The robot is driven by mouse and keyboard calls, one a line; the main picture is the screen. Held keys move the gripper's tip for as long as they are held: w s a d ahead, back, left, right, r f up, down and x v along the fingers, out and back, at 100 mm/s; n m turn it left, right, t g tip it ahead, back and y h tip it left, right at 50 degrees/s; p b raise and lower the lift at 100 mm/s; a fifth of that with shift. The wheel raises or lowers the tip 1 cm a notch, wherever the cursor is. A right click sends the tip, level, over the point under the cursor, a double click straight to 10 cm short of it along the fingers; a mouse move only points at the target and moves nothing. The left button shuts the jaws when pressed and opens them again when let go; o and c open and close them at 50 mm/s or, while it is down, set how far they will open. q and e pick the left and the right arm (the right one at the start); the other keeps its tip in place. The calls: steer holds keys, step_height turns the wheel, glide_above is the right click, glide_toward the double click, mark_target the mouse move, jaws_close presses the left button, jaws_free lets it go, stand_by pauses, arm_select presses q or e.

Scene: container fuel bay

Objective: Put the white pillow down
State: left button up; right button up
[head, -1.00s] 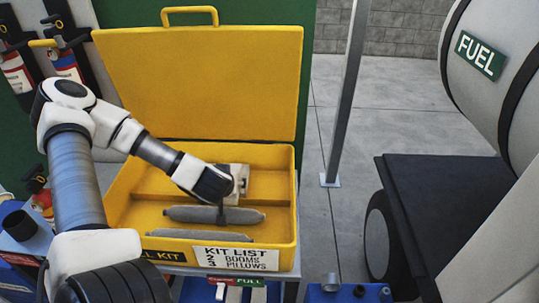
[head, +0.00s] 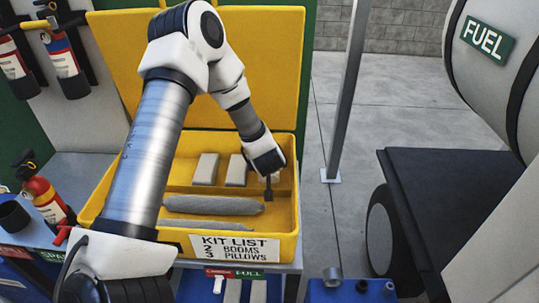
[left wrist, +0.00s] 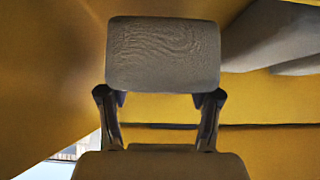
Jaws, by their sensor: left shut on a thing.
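The open yellow kit box (head: 286,215) stands on a bench in the head view. In its back compartment are two pale pillows standing side by side, a left one (head: 205,169) and a middle one (head: 237,169). My left gripper (head: 268,188) is low at the right end of that compartment. It is shut on a white pillow, mostly hidden by the gripper in the head view. The left wrist view shows this pillow (left wrist: 163,54) between the two fingertips (left wrist: 160,98). I cannot tell whether it touches the floor. My right gripper is not in view.
Two grey booms lie in the front compartment, a rear one (head: 214,205) and a front one (head: 205,224). The raised lid (head: 275,70) stands behind. A kit list label (head: 235,248) is on the front wall. A metal post (head: 345,90) stands to the right.

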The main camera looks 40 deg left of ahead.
arm_select(q)
steer(key=shift+f, duration=1.65)
steer(key=shift+f+b, duration=0.1)
steer(key=shift+b, duration=0.2)
steer(key=o, duration=1.2)
steer(key=shift+o, duration=0.2)
steer(key=shift+s+d+r, duration=0.2)
steer(key=shift+r, duration=0.25)
steer(key=v, duration=1.1)
steer(key=shift+s+p, duration=0.15)
steer(key=shift+p, duration=0.15)
